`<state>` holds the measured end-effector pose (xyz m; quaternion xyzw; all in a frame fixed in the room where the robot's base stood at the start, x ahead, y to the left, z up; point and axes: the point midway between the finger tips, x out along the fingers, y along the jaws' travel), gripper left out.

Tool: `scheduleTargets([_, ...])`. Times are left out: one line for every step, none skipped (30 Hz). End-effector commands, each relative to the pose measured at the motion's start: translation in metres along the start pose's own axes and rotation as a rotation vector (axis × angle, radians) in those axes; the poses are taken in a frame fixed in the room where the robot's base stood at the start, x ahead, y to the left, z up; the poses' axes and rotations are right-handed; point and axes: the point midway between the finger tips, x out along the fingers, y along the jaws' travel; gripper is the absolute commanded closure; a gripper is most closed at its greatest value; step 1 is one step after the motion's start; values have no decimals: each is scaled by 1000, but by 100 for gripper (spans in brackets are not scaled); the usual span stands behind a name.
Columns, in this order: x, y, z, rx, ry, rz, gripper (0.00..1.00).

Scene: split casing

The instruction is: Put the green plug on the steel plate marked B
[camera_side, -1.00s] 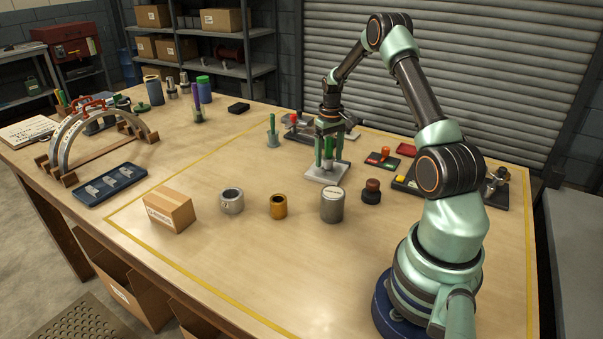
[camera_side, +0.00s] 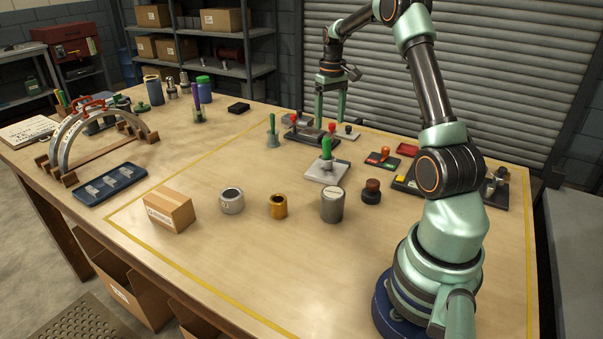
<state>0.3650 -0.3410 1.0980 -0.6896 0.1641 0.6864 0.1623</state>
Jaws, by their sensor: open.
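The green plug (camera_side: 326,147) stands about upright on a light steel plate (camera_side: 338,175) in the middle of the marked work area. Any letter on this plate is too small to read. My gripper (camera_side: 331,117) is open and empty, with its two green fingers pointing down. It hangs above and behind the plug, clear of it. Another slim green-topped piece (camera_side: 272,128) stands on the table to the left, near the yellow line.
A grey can (camera_side: 332,205), a dark red-brown knob (camera_side: 371,191), an orange ring (camera_side: 278,206), a steel collar (camera_side: 232,201) and a cardboard box (camera_side: 169,210) stand in front. A dark fixture (camera_side: 315,137) lies behind the plate. The front of the table is clear.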

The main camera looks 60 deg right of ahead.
Motion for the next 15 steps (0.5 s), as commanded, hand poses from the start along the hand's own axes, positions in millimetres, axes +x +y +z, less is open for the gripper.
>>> scheduleTargets([-7,-9,0,-12,10,3,19])
scheduleTargets([-12,-15,1,-19,18,5,19])
scheduleTargets([-20,-26,3,-32,30,8,19])
scheduleTargets([-26,-35,5,-44,41,10,19])
scheduleTargets([-33,-46,8,-58,55,12,19])
scheduleTargets([-43,-61,12,-76,75,15,19])
scheduleTargets([-51,-73,16,-91,90,17,19])
scheduleTargets([-58,-86,21,-107,106,18,19])
scheduleTargets([-66,-101,29,-126,127,18,19])
scheduleTargets([-72,-112,35,-141,142,18,19])
scheduleTargets([-77,-123,41,-156,157,18,19])
scheduleTargets([-84,-137,50,-175,179,16,19])
scheduleTargets([-89,-147,58,-189,195,14,19])
scheduleTargets([-93,-157,65,-205,210,12,19])
scheduleTargets([-98,-170,76,-224,232,8,19])
